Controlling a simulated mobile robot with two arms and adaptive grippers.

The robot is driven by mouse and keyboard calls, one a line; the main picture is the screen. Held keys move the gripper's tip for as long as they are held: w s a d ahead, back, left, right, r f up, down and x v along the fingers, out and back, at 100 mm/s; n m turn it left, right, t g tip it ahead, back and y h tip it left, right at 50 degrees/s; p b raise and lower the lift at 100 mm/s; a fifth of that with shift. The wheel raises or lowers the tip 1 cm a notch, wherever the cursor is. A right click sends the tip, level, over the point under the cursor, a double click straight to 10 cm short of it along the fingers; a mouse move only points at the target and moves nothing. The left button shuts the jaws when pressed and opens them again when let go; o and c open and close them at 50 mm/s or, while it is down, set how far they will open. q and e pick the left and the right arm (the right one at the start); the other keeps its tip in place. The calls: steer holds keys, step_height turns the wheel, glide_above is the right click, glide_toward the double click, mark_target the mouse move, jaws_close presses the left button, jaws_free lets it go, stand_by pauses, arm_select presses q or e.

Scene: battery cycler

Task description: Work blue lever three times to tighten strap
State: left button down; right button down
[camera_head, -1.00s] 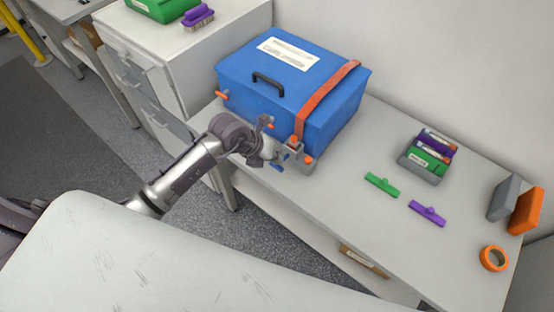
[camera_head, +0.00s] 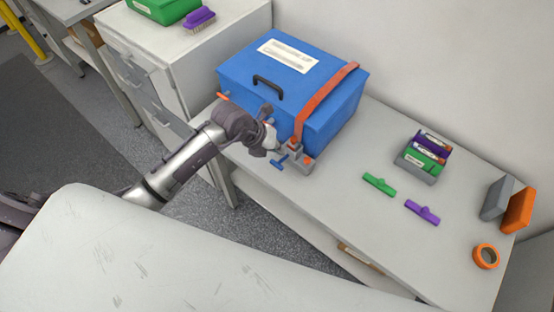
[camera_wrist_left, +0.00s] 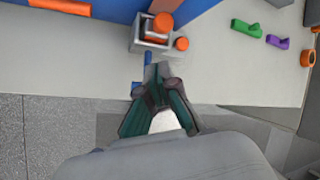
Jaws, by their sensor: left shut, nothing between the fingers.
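The blue lever (camera_head: 280,162) sticks out from the front of a grey ratchet block (camera_head: 297,160) with orange knobs, at the table's front edge. An orange strap (camera_head: 318,100) runs over the blue box (camera_head: 255,85) down to that block. My left gripper (camera_head: 272,146) is just left of the lever in the head view, partly hidden by its own wrist. In the left wrist view the shut, empty fingertips (camera_wrist_left: 158,72) lie close to the lever (camera_wrist_left: 148,60); I cannot tell whether they touch it. My right gripper is not in view.
A green clip (camera_head: 380,184), a purple clip (camera_head: 422,211), a small grey bin (camera_head: 418,165) and an orange tape roll (camera_head: 486,256) lie on the table to the right. A drawer cabinet (camera_head: 180,60) stands left of the box. The table between block and clips is clear.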

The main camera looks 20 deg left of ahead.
arm_select(q)
steer(key=shift+w+d+r+p, duration=0.15)
steer(key=shift+r+p, duration=0.25)
steer(key=shift+r, duration=0.35)
steer(key=shift+w+r+p, duration=0.15)
steer(key=shift+r+p, duration=0.25)
steer(key=shift+r, duration=0.35)
stand_by(0.7)
steer(key=shift+w, duration=0.1)
steer(key=r+b, duration=0.1)
steer(key=b, duration=0.5)
steer(key=r+b, duration=0.2)
steer(key=b, duration=0.4)
steer(key=shift+w+d+r, duration=0.15)
steer(key=shift+w+r, duration=0.15)
steer(key=shift+w, duration=0.05)
